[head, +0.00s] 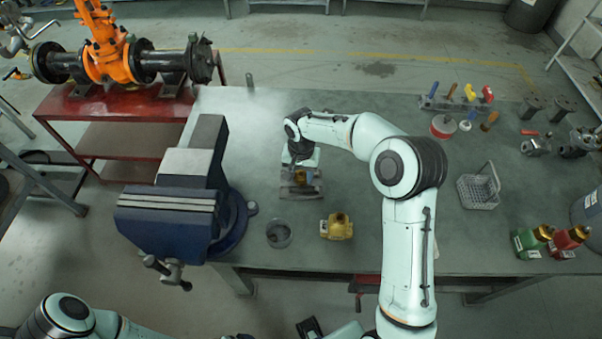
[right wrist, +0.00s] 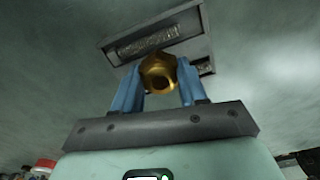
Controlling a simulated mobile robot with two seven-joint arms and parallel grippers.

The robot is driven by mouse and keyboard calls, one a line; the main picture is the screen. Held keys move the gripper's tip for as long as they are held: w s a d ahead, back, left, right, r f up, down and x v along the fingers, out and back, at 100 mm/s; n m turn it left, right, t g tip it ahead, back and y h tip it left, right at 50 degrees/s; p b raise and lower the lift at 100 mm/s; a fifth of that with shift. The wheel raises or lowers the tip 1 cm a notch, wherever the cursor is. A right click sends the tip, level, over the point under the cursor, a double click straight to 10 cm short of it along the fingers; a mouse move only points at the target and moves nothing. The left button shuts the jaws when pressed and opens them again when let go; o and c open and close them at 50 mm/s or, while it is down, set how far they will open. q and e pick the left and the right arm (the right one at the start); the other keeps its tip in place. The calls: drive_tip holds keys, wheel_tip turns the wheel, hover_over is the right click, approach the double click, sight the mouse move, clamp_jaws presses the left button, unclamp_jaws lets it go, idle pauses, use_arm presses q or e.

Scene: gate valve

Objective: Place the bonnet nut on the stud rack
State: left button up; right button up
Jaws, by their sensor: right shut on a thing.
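My right gripper (head: 301,168) reaches down over the stud rack (head: 288,192) on the bench, just right of the vise. In the right wrist view, the blue fingers of this gripper (right wrist: 158,76) are shut on the brass bonnet nut (right wrist: 159,72), one on each side. The grey stud rack (right wrist: 155,27) lies behind the nut, with threaded studs in its slots. The nut overlaps part of the rack in that view; I cannot tell whether they touch. Fingers and arm hide the nut and part of the rack from the head. My left gripper is not in view.
A blue vise (head: 168,220) stands close on the left. A round grey dish (head: 278,234) and a yellow part (head: 337,227) lie in front of the rack. A wire basket (head: 479,191) and a tool holder (head: 455,104) stand to the right. The bench behind the rack is clear.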

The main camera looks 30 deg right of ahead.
drive_tip(key=shift+f, duration=0.1)
drive_tip(key=shift+f, duration=0.25)
drive_tip(key=o, duration=1.1)
drive_tip(key=shift+c, duration=0.2)
drive_tip(key=shift+r, duration=0.15)
wheel_tip(320, 180, up, 12)
drive_tip(key=p, duration=0.1)
drive_tip(key=shift+r, duration=0.25)
